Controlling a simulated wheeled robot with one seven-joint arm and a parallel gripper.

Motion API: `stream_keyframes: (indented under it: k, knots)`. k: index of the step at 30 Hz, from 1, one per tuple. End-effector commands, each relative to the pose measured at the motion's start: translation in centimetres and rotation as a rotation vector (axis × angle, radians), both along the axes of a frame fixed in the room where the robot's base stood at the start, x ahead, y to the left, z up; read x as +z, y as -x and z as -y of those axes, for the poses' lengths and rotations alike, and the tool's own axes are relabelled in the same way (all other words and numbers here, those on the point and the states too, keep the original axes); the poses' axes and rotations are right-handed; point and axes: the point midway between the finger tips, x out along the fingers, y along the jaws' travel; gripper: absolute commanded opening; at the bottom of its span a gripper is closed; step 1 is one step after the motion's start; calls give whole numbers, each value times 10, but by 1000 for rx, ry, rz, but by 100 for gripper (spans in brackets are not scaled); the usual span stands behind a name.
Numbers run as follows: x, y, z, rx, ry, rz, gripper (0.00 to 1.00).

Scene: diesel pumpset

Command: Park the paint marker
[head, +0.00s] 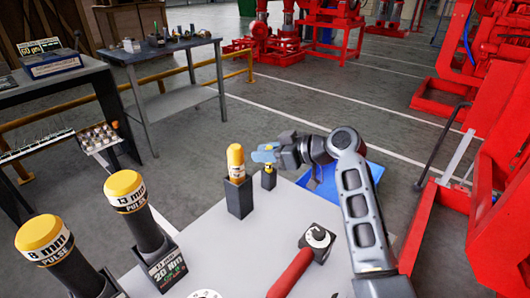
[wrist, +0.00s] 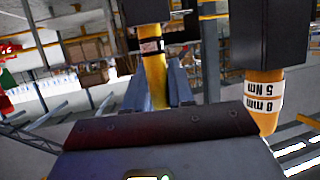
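The paint marker (wrist: 154,80) is yellow with a dark and white band. In the wrist view its banded end is at a small black holder (wrist: 146,10), and its yellow length lies between my two grey-blue fingers. In the head view, a yellow part of the marker (head: 268,168) shows at the top of the small black holder (head: 268,180) on the grey table. My gripper (head: 264,153) is just above it, blue fingertips pointing left. I cannot tell whether the fingers press on the marker or stand apart from it.
A yellow 8 mm 5 Nm driver (head: 236,160) stands in a black holder close left of the marker. Two larger pulse tools (head: 137,210) (head: 47,250) stand front left. A red-handled tool (head: 292,272) lies in front. A blue tray (head: 345,182) is behind my arm.

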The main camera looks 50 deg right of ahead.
Motion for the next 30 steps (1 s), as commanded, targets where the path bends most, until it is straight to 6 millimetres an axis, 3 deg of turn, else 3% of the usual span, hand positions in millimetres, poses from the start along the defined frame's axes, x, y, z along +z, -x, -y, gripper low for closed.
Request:
stream_keyframes:
  k: [9,19,30]
  knots:
    - [0,0,0,0,0,0,53]
    - [2,6,2,-1,0,-1,53]
    - [23,56,15,-3,0,0,53]
